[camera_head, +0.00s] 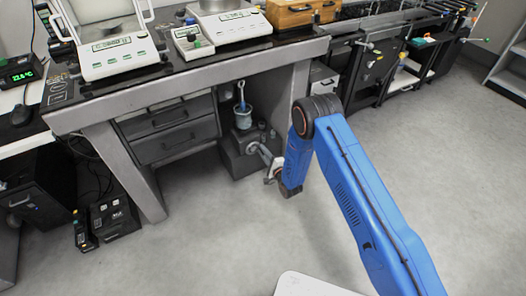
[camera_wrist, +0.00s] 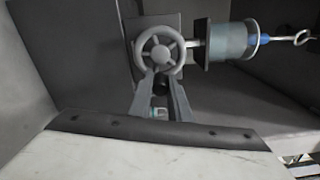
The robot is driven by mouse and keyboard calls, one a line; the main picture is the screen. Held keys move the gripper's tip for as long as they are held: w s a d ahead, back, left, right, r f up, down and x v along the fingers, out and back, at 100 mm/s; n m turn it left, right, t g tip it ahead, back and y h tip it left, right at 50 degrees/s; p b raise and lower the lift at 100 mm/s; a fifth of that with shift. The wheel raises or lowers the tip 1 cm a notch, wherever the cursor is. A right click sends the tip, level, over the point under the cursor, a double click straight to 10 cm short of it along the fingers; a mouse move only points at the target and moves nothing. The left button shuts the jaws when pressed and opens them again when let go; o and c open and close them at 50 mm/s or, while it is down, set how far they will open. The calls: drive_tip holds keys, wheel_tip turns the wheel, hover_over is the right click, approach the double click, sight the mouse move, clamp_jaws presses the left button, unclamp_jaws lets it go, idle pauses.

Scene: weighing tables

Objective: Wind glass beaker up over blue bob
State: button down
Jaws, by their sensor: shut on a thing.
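The glass beaker (camera_head: 243,119) stands upright on a small stand under the table; it also shows sideways in the wrist view (camera_wrist: 228,41). The blue bob (camera_wrist: 264,40) hangs at the beaker's mouth, below a pale ring or hook. In the head view the bob (camera_head: 242,105) is small, and how far it sits inside the rim I cannot tell. A grey spoked handwheel (camera_wrist: 143,42) is on the stand's front. My gripper (camera_wrist: 161,80) is shut on the handwheel at its near rim; the exact contact is partly hidden by the fingers.
The heavy table (camera_head: 190,84) stands over the stand, with drawers (camera_head: 175,140) to the left and a table leg to the right. Balances (camera_head: 118,48) stand on top. Black boxes (camera_head: 114,217) lie on the floor at left. The floor in front is clear.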

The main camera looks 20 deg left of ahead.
drive_tip(key=m, duration=0.1)
drive_tip(key=f+m, duration=0.1)
drive_tip(key=m, duration=0.1)
drive_tip(key=shift+s+f+m, duration=0.1)
drive_tip(key=shift+f+m, duration=0.05)
drive_tip(key=shift+m, duration=0.15)
drive_tip(key=shift+s+a+f+m, duration=0.1)
drive_tip(key=shift+f+m, duration=0.15)
drive_tip(key=shift+m, duration=0.55)
drive_tip(key=shift+s+a+f+m, duration=0.1)
drive_tip(key=shift+f+m, duration=0.1)
drive_tip(key=shift+m, duration=0.6)
drive_tip(key=c, duration=1.6)
unclamp_jaws()
drive_tip(key=shift+c, duration=0.2)
drive_tip(key=v, duration=1.7)
drive_tip(key=shift+s, duration=0.2)
drive_tip(key=shift+d, duration=0.1)
